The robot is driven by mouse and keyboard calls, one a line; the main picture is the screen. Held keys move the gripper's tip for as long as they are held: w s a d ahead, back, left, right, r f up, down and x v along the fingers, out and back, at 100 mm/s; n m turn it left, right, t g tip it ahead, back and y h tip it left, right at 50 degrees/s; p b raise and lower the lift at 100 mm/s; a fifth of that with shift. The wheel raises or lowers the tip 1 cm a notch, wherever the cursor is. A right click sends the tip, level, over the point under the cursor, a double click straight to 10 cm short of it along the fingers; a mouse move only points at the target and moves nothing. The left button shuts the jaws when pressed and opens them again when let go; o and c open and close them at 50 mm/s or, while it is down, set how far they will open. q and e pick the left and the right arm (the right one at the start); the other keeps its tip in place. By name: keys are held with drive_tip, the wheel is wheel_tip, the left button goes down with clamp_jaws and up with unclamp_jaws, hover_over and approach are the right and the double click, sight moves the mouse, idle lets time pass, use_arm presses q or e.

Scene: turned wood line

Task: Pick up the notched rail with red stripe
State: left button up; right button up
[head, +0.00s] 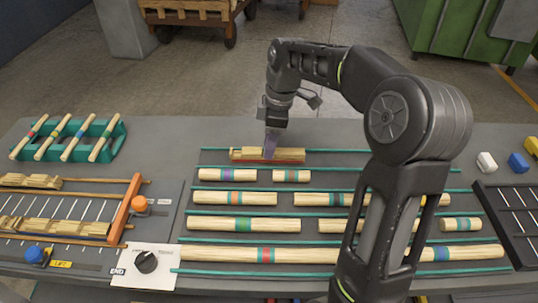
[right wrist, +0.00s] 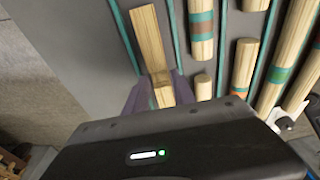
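The notched rail with red stripe (head: 290,156) is a short pale wooden piece at the back of the rack, its red stripe low along the near side. My right gripper (head: 269,150) points down over its middle, with purple fingers at the rail. In the right wrist view the rail (right wrist: 149,40) runs away from me, and the fingers (right wrist: 160,88) stand on either side of its notched part, very near or touching. I cannot tell whether they press on it. The rail looks to be at rack level. My left gripper is not in view.
Striped round rods, such as one with a red band (head: 220,254), lie in rows between teal strips in front. A teal holder (head: 117,131) with several sticks stands at the left. A control box with a black knob (head: 146,262) is at front left. A dark tray (head: 487,202) is at the right.

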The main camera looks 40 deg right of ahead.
wheel_tip(320, 180, down, 2)
drive_tip(key=shift+w+a+f, duration=0.1)
drive_tip(key=shift+a+f, duration=0.05)
drive_tip(key=shift+c, duration=0.3)
clamp_jaws()
idle(0.4)
